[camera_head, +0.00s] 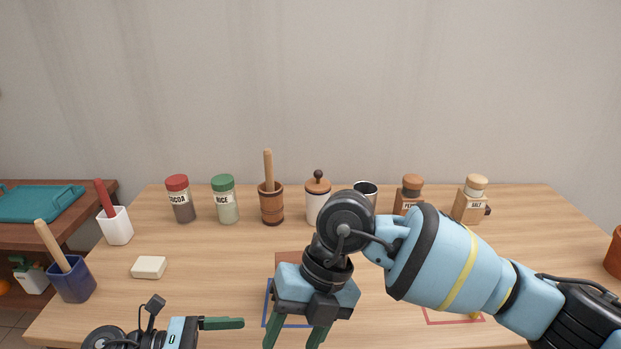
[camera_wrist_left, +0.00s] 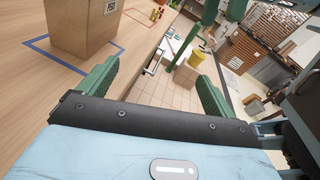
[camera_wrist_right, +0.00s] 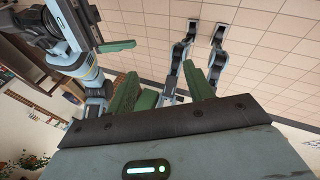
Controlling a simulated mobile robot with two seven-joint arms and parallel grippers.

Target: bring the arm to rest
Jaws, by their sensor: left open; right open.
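My right arm reaches in from the right across the table in the head view. Its gripper (camera_head: 294,338) points down over the front middle of the table, open, with nothing visible between the fingers. In the right wrist view its fingers (camera_wrist_right: 163,90) stand apart. My left gripper (camera_head: 220,323) is low at the front left, only partly in frame. In the left wrist view its fingers (camera_wrist_left: 155,88) are spread and empty, above the table edge and floor. A brown box (camera_wrist_left: 85,25) stands within a blue outline; the right gripper mostly hides it in the head view.
Jars, shakers and a wooden mortar (camera_head: 271,205) line the back of the table (camera_head: 215,290). A white block (camera_head: 149,267), white pot (camera_head: 116,228) and blue pot (camera_head: 74,282) stand left. A red outline (camera_head: 428,319) is partly hidden under my right arm.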

